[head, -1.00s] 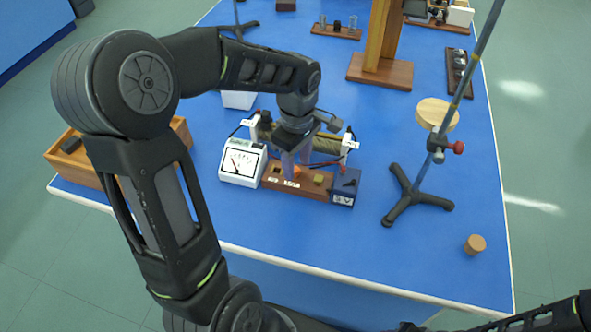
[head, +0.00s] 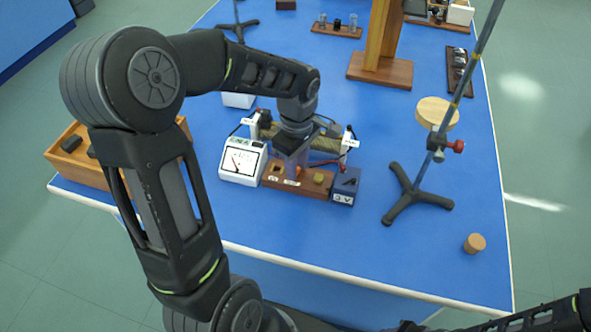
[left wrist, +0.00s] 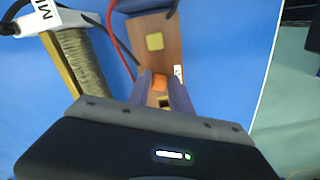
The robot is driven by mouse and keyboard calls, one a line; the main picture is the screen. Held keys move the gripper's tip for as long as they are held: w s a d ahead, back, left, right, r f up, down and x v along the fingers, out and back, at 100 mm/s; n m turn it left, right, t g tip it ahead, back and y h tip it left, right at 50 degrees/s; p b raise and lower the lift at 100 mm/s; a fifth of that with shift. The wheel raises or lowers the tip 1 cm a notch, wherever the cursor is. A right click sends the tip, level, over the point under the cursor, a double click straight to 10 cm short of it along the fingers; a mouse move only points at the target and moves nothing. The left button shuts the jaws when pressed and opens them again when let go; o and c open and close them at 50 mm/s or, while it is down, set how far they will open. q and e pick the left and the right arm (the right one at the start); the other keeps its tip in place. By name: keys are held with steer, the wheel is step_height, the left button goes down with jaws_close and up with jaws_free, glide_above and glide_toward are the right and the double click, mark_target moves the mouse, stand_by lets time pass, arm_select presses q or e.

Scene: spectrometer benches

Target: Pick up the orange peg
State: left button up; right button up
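The orange peg (head: 298,170) sits in a brown wooden base (head: 311,191) at the table's front, mostly hidden in the head view by my left gripper (head: 288,165). In the left wrist view the orange peg (left wrist: 160,82) shows between the fingertips of my left gripper (left wrist: 160,86). The fingers appear open, one on each side of it; whether they touch it is hard to tell. A yellow-green square block (left wrist: 155,41) is on the same base. My right gripper is out of view.
A white meter (head: 242,163) stands left of the base and a dark blue box (head: 345,186) right of it. A wound coil (head: 325,144) with wires lies behind. A tripod stand (head: 418,200) and cork (head: 474,244) are at right. A wooden tray (head: 75,173) is at left.

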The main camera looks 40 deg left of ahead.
arm_select(q)
jaws_close()
steer(key=shift+r, duration=0.15)
step_height(320, 180, up, 10)
stand_by(0.7)
stand_by(0.6)
steer(key=shift+r+p, duration=1.05)
steer(key=shift+r, duration=0.35)
steer(key=shift+f, duration=0.15)
